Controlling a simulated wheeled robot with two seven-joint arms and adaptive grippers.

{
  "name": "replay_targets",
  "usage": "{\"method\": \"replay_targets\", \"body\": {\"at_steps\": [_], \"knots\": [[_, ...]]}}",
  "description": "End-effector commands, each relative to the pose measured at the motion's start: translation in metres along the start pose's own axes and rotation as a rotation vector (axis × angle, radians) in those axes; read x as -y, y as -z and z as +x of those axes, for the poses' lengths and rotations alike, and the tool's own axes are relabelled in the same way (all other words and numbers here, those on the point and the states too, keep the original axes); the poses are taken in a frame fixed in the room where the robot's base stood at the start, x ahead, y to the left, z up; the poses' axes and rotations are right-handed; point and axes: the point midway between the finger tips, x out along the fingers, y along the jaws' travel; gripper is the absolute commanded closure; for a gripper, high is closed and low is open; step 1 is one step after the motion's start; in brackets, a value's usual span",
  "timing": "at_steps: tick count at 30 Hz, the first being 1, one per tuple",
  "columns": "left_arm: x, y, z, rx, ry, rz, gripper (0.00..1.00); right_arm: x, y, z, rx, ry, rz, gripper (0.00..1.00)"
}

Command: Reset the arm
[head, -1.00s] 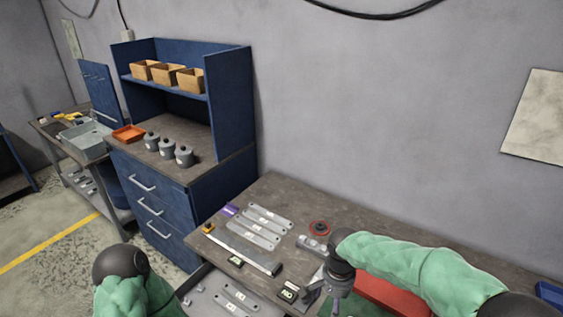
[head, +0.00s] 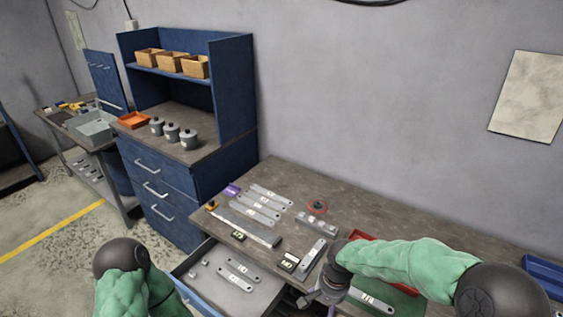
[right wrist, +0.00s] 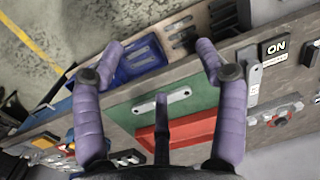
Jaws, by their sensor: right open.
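My right arm, in a green sleeve, reaches in from the right in the head view. Its gripper (head: 320,297) hangs at the front edge of the workbench (head: 290,180). In the right wrist view the two purple fingers stand wide apart and the gripper (right wrist: 158,50) is open with nothing between its tips. Beneath it show a green mat (right wrist: 190,98) with a grey bracket (right wrist: 162,103) and a red tray (right wrist: 180,132). A grey bracket (head: 312,258) lies beside a black labelled block (head: 289,261). My left arm shows at the lower left; its gripper is out of view.
An open drawer (head: 205,305) with grey brackets juts out below the bench front. Several labelled brackets (head: 262,203) lie on the bench. A blue cabinet (head: 225,165) stands at the left. A blue tray (head: 545,275) sits at the right edge.

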Motion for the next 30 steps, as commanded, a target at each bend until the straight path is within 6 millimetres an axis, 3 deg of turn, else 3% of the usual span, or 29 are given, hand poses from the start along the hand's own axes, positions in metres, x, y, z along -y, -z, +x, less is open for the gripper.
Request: {"method": "replay_targets", "body": {"at_steps": [8,15,21,25,30], "knots": [[0.011,0.001,0.030,-0.001,0.000,0.000,0.60,-0.006,-0.021,0.100,0.069,0.087,-0.096,0.27],[0.022,0.002,0.062,0.000,0.000,0.000,0.60,-0.022,-0.055,0.203,0.095,0.190,-0.178,0.27],[0.031,0.003,0.087,0.000,0.000,0.000,0.60,-0.045,-0.087,0.274,0.079,0.239,-0.224,0.27],[0.036,0.004,0.100,0.000,0.000,0.000,0.60,-0.061,-0.106,0.307,0.058,0.248,-0.246,0.27],[0.039,0.004,0.109,0.000,0.000,0.000,0.60,-0.075,-0.121,0.329,0.036,0.244,-0.268,0.27]]}}
